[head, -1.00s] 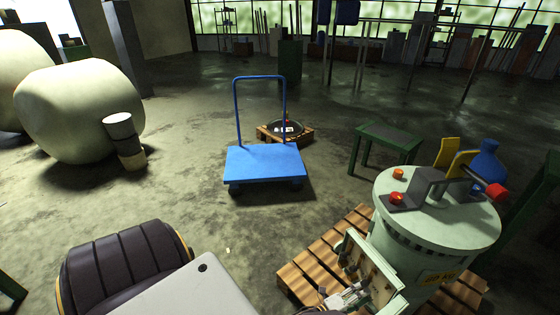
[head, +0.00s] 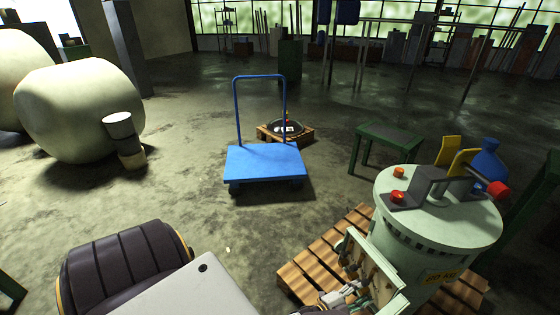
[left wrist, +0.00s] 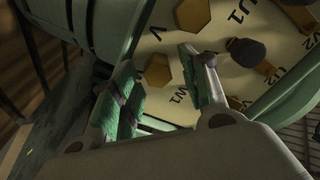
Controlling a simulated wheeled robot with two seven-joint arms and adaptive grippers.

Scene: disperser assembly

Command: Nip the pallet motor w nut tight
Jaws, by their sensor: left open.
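The large pale green motor (head: 430,225) stands on a wooden pallet (head: 312,262) at the lower right of the head view, its terminal box (head: 372,262) open on the near side. My left gripper (head: 352,292) is at that box. In the left wrist view my left gripper (left wrist: 165,92) is open and empty, with green-padded fingers in front of the cream terminal board (left wrist: 215,45). Brass hex nuts show on the board: one (left wrist: 157,70) by the W1 mark, one (left wrist: 192,14) higher up. A finger partly covers the area beside W1. I cannot tell whether a fingertip touches a nut.
A blue cart (head: 265,163) stands mid-floor, with a small pallet (head: 300,138) behind it. A green table (head: 388,135) is behind the motor. The box's green rim (left wrist: 285,90) borders the board closely.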

